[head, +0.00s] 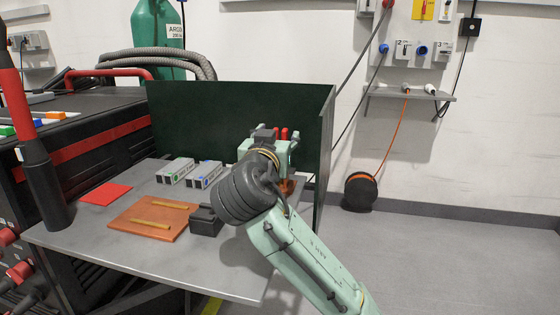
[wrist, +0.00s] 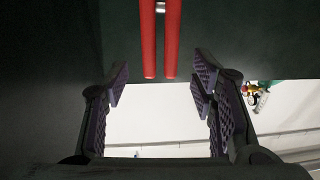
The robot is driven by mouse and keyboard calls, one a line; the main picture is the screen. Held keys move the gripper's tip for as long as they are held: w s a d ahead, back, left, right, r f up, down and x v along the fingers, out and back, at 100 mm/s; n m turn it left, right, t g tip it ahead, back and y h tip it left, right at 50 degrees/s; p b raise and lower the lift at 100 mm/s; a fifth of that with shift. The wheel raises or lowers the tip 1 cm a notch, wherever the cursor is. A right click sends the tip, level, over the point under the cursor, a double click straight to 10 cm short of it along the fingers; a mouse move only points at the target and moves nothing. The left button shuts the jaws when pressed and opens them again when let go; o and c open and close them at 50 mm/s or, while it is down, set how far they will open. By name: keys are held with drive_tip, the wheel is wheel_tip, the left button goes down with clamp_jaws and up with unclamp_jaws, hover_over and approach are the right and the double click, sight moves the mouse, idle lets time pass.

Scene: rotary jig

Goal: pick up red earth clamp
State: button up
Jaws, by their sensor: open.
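The red earth clamp (head: 284,134) shows in the head view as two red handles standing up beside my gripper at the back right of the table, in front of the dark green screen. Its lower part is hidden behind my arm. In the wrist view its two red handles (wrist: 172,45) run side by side from the top edge down to between my fingertips. My gripper (wrist: 161,83) is open, with one finger on each side of the handles and a visible gap to both. My gripper (head: 270,143) is partly hidden by my wrist in the head view.
The grey table (head: 110,232) holds a copper-coloured plate (head: 132,228) with two yellow bars, a red sheet (head: 106,194), grey boxes (head: 175,170) and a dark block (head: 206,221). The green screen (head: 230,112) closes off the back and right side.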

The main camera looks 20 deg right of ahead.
sight(279, 133)
drive_tip(key=x, duration=0.3)
drive_tip(key=shift+w+d+r, duration=0.1)
drive_tip(key=shift+w+d, duration=0.05)
drive_tip(key=shift+w, duration=0.1)
clamp_jaws()
idle(0.5)
idle(0.4)
